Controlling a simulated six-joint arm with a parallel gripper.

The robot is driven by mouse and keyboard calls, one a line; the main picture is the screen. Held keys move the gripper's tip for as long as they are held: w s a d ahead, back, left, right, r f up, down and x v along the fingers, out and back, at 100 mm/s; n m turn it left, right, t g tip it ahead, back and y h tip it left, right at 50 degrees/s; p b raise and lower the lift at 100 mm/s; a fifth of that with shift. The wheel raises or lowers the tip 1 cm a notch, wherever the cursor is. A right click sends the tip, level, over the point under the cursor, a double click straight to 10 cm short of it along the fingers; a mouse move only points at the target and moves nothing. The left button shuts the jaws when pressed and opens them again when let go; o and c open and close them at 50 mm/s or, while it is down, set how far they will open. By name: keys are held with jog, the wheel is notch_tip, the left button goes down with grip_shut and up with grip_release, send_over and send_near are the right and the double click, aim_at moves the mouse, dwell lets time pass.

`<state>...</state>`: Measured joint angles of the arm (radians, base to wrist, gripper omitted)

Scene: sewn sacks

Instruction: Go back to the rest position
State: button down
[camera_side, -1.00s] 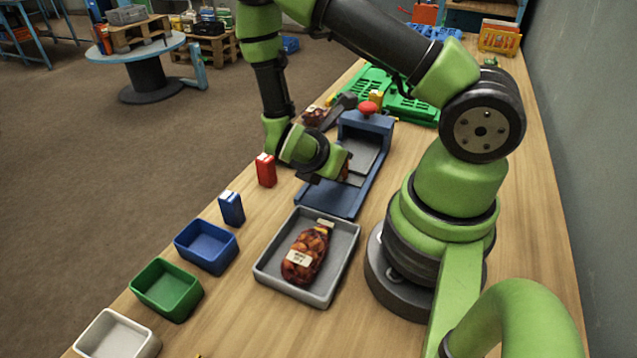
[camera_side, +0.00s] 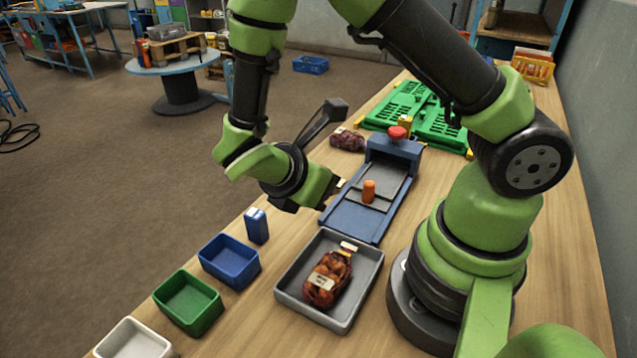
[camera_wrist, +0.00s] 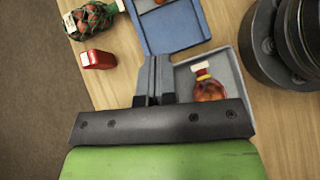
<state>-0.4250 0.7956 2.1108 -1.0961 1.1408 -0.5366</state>
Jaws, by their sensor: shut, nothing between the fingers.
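My gripper (camera_side: 338,188) hangs over the near end of the blue sewing station, with its fingers together and empty. The shut fingers also show in the wrist view (camera_wrist: 155,70). The blue station (camera_side: 352,220) has a red knob (camera_side: 397,132) on top. An upright orange cylinder (camera_side: 369,191) stands on its bed. A filled sack (camera_side: 328,280) with a pale label lies in the grey tray (camera_side: 375,272). Another dark red sack (camera_side: 347,139) lies beyond my wrist. The wrist view shows a netted sack (camera_wrist: 93,20) beside the station.
A blue box (camera_side: 256,226) stands on the table's left edge, near blue (camera_side: 230,262), green (camera_side: 188,302) and white bins (camera_side: 133,342). A red box (camera_wrist: 97,59) shows in the wrist view. Green crates (camera_side: 415,112) lie beyond the station.

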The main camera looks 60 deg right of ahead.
jog(key=s+a+r+m+t+y, duration=0.1)
jog(key=s+r+m+t+y, duration=0.3)
jog(key=r+m, duration=0.5)
jog(key=s+a+r+m+t+y, duration=0.2)
jog(key=r+m+t+y, duration=0.3)
jog(key=r+m, duration=0.5)
jog(key=shift+s+a+r+y, duration=0.2)
jog(key=shift+s+r+y, duration=0.4)
jog(key=shift+s+y, duration=0.4)
jog(key=shift+w, duration=0.1)
